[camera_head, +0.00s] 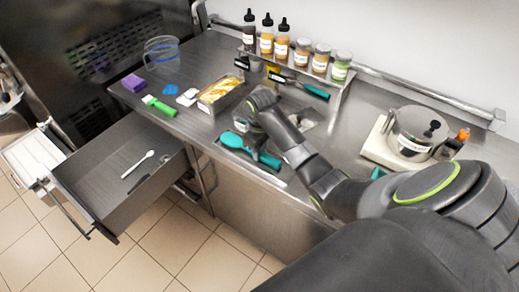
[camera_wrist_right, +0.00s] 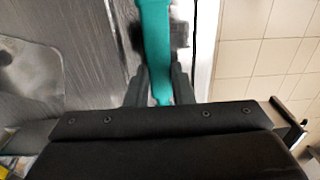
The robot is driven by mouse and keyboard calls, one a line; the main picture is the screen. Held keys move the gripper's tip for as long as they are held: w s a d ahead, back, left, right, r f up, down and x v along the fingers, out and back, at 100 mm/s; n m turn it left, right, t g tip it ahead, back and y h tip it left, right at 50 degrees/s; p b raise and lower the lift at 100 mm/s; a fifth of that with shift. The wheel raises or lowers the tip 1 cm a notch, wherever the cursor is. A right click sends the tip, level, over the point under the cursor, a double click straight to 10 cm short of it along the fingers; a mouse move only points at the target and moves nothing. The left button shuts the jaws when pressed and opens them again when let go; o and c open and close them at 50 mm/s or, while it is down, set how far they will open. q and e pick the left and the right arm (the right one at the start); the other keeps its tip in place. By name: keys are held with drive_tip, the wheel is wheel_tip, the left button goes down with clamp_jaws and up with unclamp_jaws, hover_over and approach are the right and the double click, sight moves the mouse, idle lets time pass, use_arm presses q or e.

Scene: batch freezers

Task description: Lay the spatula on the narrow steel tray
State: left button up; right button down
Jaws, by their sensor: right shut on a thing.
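The teal spatula (camera_head: 231,139) is at the counter's front edge, over a narrow steel tray (camera_head: 279,183). My right gripper (camera_head: 251,142) reaches down onto it and covers its middle. In the right wrist view the teal spatula (camera_wrist_right: 157,45) runs between the two fingers of my right gripper (camera_wrist_right: 158,88), which is shut on it. Whether the spatula touches the tray or hangs just above it I cannot tell. My left gripper is not in view.
A steel pan with yellow contents (camera_head: 219,94) stands left of my gripper. A teal-handled tool (camera_head: 314,90) lies behind it, below a shelf of bottles and jars (camera_head: 301,52). A pot (camera_head: 412,130) stands at right. An open drawer (camera_head: 115,165) juts out at left.

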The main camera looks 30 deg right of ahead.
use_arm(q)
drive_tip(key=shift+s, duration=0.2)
use_arm(e)
drive_tip(key=shift+w, duration=0.15)
drive_tip(key=c, duration=1.7)
unclamp_jaws()
drive_tip(key=shift+f, duration=0.1)
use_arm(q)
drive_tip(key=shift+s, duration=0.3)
use_arm(e)
drive_tip(key=o, duration=0.4)
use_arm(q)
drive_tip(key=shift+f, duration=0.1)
use_arm(e)
drive_tip(key=shift+o, duration=0.2)
wheel_tip(320, 180, up, 5)
drive_tip(key=shift+d+f+b, duration=0.1)
drive_tip(key=shift+f+b, duration=0.1)
drive_tip(key=shift+b, duration=0.35)
use_arm(q)
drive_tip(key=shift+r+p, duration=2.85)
drive_tip(key=shift+p, duration=0.5)
use_arm(e)
wheel_tip(320, 180, up, 8)
drive_tip(key=shift+f, duration=0.15)
